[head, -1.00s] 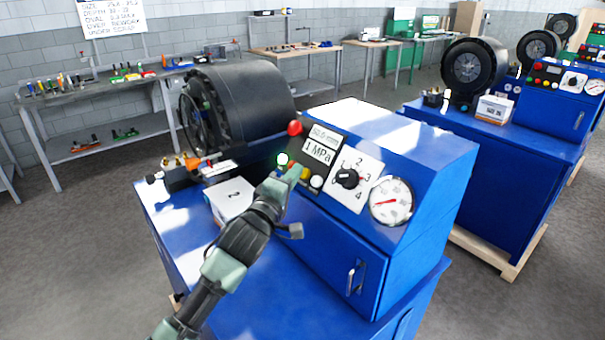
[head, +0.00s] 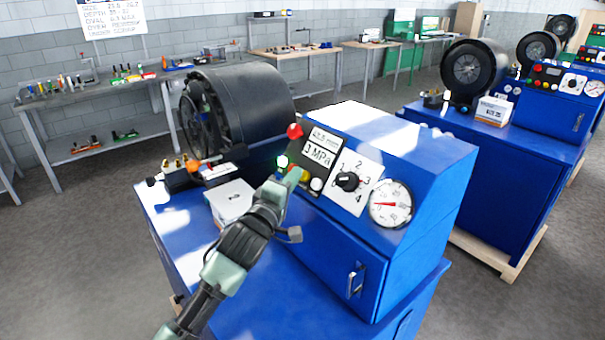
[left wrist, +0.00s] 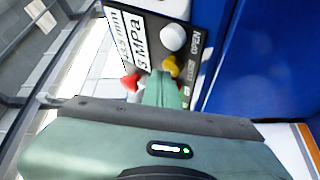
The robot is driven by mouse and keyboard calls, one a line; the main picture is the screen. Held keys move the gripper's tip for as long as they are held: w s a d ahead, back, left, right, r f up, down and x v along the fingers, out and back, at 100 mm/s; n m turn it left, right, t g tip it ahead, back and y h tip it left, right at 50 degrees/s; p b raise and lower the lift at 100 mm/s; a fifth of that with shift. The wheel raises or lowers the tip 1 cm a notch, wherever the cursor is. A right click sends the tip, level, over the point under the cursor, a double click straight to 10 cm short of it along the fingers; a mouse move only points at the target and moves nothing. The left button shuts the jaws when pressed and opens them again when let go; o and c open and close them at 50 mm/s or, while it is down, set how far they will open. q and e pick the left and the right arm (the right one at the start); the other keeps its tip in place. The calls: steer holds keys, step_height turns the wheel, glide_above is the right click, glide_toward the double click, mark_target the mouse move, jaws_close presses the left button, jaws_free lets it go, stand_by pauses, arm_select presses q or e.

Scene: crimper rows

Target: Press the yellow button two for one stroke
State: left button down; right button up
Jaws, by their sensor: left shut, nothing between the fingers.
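The yellow button (head: 304,174) is on the dark control panel of the nearest blue machine (head: 415,150). It also shows in the left wrist view (left wrist: 171,66), between a white button (left wrist: 172,38) and my fingertips. My left gripper (head: 294,175) is shut and empty. Its tips (left wrist: 164,88) are at the yellow button and overlap its edge in the left wrist view; I cannot tell whether they press it. The display (head: 321,150) reads 3 MPa. My right gripper is not in view.
A selector dial (head: 347,181) and a gauge (head: 390,204) sit to the right. A black crimper head (head: 240,105) is behind, and a white box (head: 231,200) lies left of my gripper.

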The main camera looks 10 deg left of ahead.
arm_select(q)
steer(key=shift+s+a+r, duration=0.25)
steer(key=shift+s+r, duration=0.05)
steer(key=shift+s, duration=0.05)
steer(key=s+a+r+p, duration=0.1)
steer(key=p, duration=0.1)
steer(key=s+a+r+p, duration=0.1)
steer(key=s+p, duration=0.1)
steer(key=shift+s+a+r, duration=0.15)
steer(key=shift+a+r, duration=0.15)
steer(key=shift+r, duration=0.1)
stand_by(0.7)
